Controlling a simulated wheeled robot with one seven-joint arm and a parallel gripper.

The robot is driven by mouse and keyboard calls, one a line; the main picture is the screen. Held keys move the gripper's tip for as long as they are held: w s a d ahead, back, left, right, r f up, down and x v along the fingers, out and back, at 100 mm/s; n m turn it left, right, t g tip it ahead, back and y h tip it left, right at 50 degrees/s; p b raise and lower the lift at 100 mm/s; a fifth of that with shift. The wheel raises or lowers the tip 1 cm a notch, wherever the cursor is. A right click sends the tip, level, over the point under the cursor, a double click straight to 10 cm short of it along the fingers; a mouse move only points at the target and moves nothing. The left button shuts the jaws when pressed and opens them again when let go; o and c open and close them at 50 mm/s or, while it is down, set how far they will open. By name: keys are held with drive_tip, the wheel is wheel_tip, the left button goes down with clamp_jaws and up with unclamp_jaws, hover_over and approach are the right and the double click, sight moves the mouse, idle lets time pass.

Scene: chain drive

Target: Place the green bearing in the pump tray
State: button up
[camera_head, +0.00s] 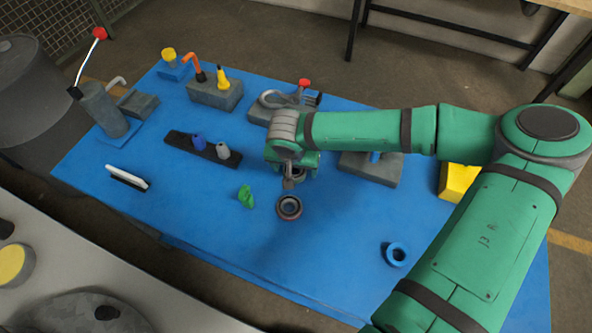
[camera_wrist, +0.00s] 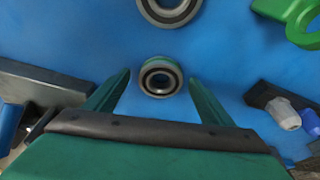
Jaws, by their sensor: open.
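In the wrist view a bearing with a green outer edge and a dark ring face (camera_wrist: 160,77) lies on the blue table, between and a little beyond my fingertips. My gripper (camera_wrist: 160,80) is open, with one finger on each side of the bearing and a gap on both sides. In the head view my gripper (camera_head: 288,183) points down over the table's middle and seems to hide this bearing. I cannot tell which holder is the pump tray.
A second dark-rimmed bearing (camera_head: 289,207) lies close by; it also shows in the wrist view (camera_wrist: 172,8). A green part (camera_head: 246,196), a blue ring (camera_head: 396,254) and a black strip with small pieces (camera_head: 179,140) are around. A grey block (camera_head: 375,172) stands right. The front of the table is mostly clear.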

drive_tip(key=shift+a+f, duration=0.1)
drive_tip(key=shift+f, duration=0.05)
drive_tip(key=c, duration=1.4)
drive_tip(key=shift+c, duration=0.7)
